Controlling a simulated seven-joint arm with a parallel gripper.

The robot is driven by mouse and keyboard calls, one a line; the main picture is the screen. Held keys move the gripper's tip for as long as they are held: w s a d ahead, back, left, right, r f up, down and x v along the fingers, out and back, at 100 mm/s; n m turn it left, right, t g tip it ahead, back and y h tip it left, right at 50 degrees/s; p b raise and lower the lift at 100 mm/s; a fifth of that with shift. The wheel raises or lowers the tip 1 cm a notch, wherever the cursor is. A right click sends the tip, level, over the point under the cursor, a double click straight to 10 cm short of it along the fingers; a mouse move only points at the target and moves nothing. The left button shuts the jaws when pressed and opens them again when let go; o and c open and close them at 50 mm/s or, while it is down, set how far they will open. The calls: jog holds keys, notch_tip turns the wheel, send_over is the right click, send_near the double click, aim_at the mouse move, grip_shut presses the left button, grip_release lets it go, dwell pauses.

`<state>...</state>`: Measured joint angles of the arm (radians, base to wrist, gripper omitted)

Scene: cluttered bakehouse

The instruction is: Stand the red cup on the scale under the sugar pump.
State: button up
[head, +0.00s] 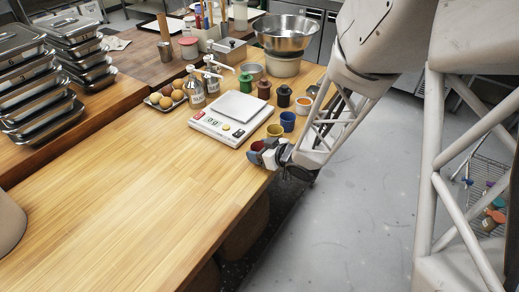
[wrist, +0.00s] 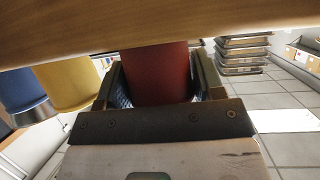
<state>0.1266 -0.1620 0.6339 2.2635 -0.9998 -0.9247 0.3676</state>
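The red cup (head: 257,146) is near the table's front right edge in the head view, mostly hidden by my gripper (head: 268,155). In the wrist view the red cup (wrist: 158,75) fills the space between the two fingers of my gripper (wrist: 160,85), which appear to press on both sides of it. I cannot tell whether its base touches the table. The white scale (head: 238,106) lies behind and left of the cup, its plate empty. Two pump bottles stand behind the scale, a left one (head: 194,92) and a right one (head: 211,80). Their labels are too small to read.
A yellow cup (head: 274,131) and a blue cup (head: 288,123) stand just beyond my gripper. Several small jars, including a green one (head: 245,83), line the scale's far right side. Eggs (head: 166,101) lie left of the bottles. The table's near left (head: 110,200) is clear.

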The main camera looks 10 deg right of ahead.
jog(key=o, duration=0.4)
jog(key=shift+o, duration=0.2)
jog(key=shift+r, duration=0.1)
jog(key=v, duration=0.7)
jog(key=shift+s+d, duration=0.25)
jog(key=shift+d, duration=0.1)
dwell(0.3)
